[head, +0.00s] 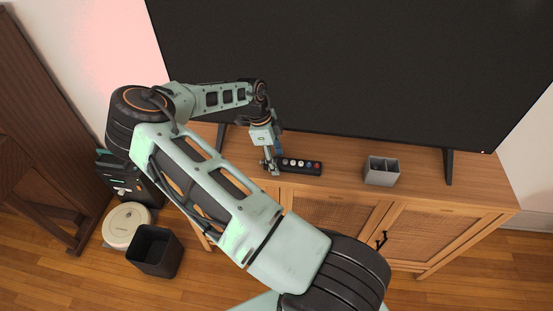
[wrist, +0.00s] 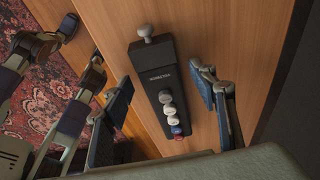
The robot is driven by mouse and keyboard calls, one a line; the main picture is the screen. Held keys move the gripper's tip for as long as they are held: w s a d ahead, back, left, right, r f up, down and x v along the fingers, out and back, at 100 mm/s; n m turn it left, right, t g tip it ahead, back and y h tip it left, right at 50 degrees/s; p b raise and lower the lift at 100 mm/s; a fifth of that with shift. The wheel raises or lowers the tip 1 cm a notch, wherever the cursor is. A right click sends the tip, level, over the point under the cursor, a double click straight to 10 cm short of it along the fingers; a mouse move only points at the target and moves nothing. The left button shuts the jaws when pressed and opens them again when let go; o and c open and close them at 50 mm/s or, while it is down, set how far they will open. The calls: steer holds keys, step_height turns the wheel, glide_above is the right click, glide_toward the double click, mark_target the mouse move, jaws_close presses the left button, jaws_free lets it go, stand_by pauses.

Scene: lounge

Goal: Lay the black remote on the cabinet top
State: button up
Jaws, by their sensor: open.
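The black remote (head: 302,167) lies on the wooden cabinet top (head: 335,150), near its front edge and left of the middle. In the wrist view the remote (wrist: 158,80) shows its dark face, with white, grey, blue and red round buttons toward the near end and a pale knob at the far end. My gripper (head: 270,163) is low over the cabinet top, at the left end of the remote. In the wrist view my gripper (wrist: 161,95) is open, one finger on each side of the remote, with gaps visible between fingers and remote.
A grey divided holder (head: 381,171) stands on the cabinet top to the right. A large black television (head: 360,65) rises behind, its feet on the cabinet. A dark bin (head: 155,251) and a round white robot vacuum (head: 126,226) are on the floor at left.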

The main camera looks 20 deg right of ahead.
steer(key=v, duration=1.1)
steer(key=shift+r+b, duration=0.35)
steer(key=shift+b, duration=0.1)
